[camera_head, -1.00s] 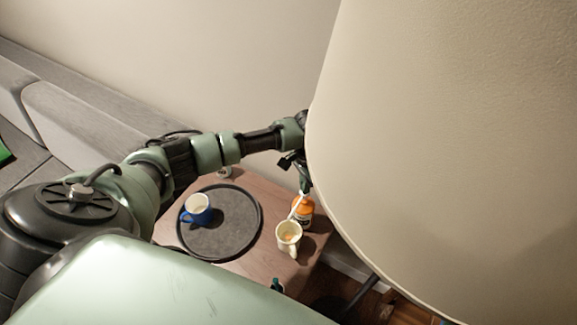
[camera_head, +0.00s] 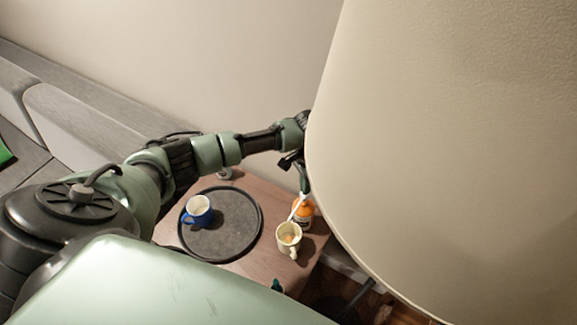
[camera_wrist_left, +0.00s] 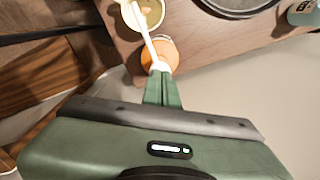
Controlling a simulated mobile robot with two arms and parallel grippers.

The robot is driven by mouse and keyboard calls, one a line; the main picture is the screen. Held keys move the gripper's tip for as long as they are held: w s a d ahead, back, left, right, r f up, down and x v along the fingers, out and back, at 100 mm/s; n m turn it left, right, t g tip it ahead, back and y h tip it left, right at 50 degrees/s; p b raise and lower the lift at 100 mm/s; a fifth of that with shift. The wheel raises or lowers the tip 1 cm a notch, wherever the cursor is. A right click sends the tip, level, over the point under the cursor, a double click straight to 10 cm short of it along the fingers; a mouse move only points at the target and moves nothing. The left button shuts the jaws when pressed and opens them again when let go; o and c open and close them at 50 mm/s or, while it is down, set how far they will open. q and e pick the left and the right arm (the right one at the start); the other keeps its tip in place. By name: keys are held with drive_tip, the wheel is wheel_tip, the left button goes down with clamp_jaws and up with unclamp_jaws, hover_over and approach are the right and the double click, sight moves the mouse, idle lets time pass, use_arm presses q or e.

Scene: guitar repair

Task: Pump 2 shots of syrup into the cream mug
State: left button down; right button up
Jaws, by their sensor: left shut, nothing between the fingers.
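The cream mug (camera_head: 289,238) stands upright on the small wooden table, beside the orange syrup bottle (camera_head: 304,211). Something light brown shows inside the mug. The bottle's white pump spout reaches over the mug; in the left wrist view the spout (camera_wrist_left: 146,38) ends above the mug (camera_wrist_left: 147,10), and the bottle (camera_wrist_left: 160,56) shows orange below it. My left gripper (camera_head: 304,184) is directly above the pump. In the left wrist view its fingers (camera_wrist_left: 163,88) are shut together at the pump head, with nothing between them. My right gripper is not in view.
A round dark tray (camera_head: 228,246) lies on the table (camera_head: 285,197), left of the cream mug, with a blue mug (camera_head: 197,209) on it. A large beige surface (camera_head: 450,140) fills the right side and hides what is behind it. A grey sofa (camera_head: 80,117) stands at the left.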

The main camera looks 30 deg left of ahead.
use_arm(q)
drive_tip(key=shift+s+f+b, duration=0.1)
drive_tip(key=shift+f+b, duration=0.4)
drive_tip(key=shift+f, duration=0.85)
drive_tip(key=shift+r+p, duration=1.5)
drive_tip(key=shift+p, duration=0.1)
wheel_tip(320, 180, up, 6)
drive_tip(key=p, duration=0.6)
